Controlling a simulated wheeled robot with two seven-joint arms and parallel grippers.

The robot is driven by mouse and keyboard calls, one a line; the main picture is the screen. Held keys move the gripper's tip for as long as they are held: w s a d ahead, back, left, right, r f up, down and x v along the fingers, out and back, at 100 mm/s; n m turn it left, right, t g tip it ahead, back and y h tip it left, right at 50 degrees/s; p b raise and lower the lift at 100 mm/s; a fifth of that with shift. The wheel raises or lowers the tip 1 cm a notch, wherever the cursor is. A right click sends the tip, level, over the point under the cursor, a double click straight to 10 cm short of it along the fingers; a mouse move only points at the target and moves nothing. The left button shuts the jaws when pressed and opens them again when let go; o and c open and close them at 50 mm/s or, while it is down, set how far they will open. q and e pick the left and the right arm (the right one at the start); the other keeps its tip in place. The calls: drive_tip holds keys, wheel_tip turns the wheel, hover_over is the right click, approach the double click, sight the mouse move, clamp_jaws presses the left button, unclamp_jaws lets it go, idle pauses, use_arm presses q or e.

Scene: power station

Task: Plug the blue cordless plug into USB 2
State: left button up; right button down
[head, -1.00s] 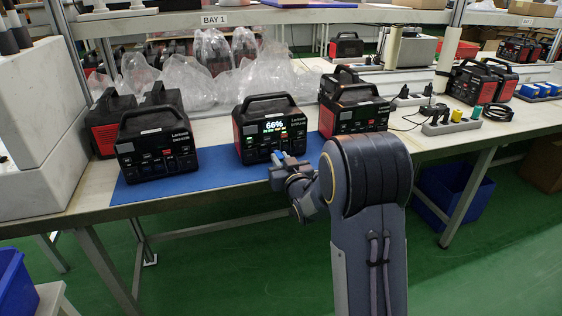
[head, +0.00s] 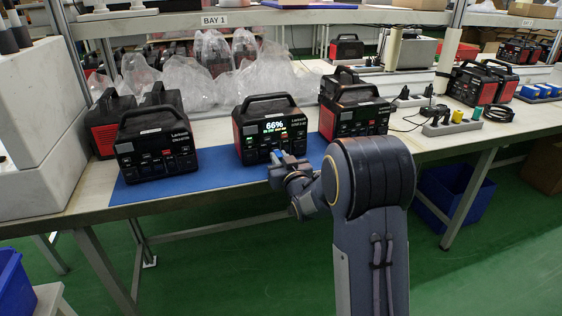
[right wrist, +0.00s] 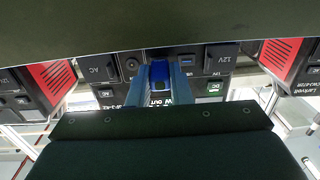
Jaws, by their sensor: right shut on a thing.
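The middle power station (head: 258,145) stands on the blue mat with its display lit at 66%. My right gripper (head: 282,162) is in front of this panel. In the right wrist view its two fingers (right wrist: 160,84) are shut on the blue plug (right wrist: 160,70). The plug is close in front of the panel, near a visible blue USB socket (right wrist: 186,60). I cannot tell whether the plug touches the panel or enters a socket. My left gripper is out of view.
Other power stations stand at left (head: 155,145) and right (head: 352,110) of the middle one. The blue mat (head: 215,178) is bare along its front. A power strip with plugs (head: 452,126) lies farther right. Clear plastic bags (head: 185,80) lie behind.

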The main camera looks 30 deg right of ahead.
drive_tip(key=shift+w+d, duration=0.1)
drive_tip(key=shift+w, duration=0.25)
idle(0.6)
drive_tip(key=c, duration=1.2)
unclamp_jaws()
drive_tip(key=shift+c, duration=0.2)
drive_tip(key=shift+s, duration=0.1)
drive_tip(key=s+a, duration=0.1)
drive_tip(key=s, duration=0.6)
drive_tip(key=shift+s+a, duration=0.25)
